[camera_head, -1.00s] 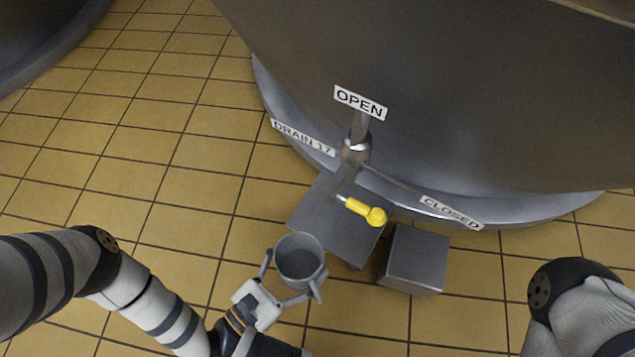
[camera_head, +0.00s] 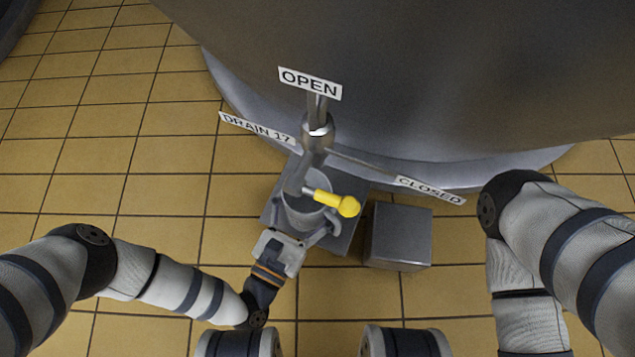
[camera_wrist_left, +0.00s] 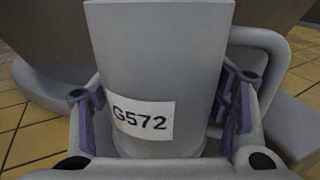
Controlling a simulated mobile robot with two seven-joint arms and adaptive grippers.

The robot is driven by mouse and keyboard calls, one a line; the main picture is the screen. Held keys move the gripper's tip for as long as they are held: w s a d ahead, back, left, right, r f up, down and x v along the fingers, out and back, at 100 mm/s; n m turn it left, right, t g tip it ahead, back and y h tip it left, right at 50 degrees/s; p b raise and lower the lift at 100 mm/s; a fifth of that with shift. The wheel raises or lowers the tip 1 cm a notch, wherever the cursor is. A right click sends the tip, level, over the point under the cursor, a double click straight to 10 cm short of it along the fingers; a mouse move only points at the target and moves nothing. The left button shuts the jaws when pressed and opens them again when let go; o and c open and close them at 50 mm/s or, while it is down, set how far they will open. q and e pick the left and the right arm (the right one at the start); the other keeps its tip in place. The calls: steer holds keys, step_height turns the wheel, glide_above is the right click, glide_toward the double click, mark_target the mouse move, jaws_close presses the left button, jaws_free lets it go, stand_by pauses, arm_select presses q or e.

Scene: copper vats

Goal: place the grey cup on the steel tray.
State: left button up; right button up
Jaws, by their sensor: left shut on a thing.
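The grey cup (camera_head: 297,220) is upright below the drain tap, its mouth partly hidden by the tap and its yellow handle. In the left wrist view the cup (camera_wrist_left: 160,55) shows a G572 label and a side handle. My left gripper (camera_head: 300,229) is shut around the cup, with a finger on each side of it. The flat square steel surface under the tap, which looks like the steel tray (camera_head: 344,236), lies below and behind the cup. Whether the cup touches it cannot be told. My right gripper is out of view; only its arm shows at the right.
The drain tap (camera_head: 317,130) with its yellow handle (camera_head: 330,199) is close above the cup. A grey steel block (camera_head: 400,236) stands right of the tray. The large vat (camera_head: 400,80) fills the back. Tiled floor at left is clear.

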mark_target(318, 186)
arm_select(q)
steer(key=w, duration=0.1)
steer(key=w+d+b, duration=0.1)
steer(key=w+d+f+b, duration=0.1)
steer(key=shift+w, duration=0.35)
steer(key=shift+f+b, duration=0.35)
steer(key=shift+b, duration=0.05)
steer(key=shift+r, duration=0.15)
steer(key=o, duration=1.3)
steer(key=shift+c, duration=0.2)
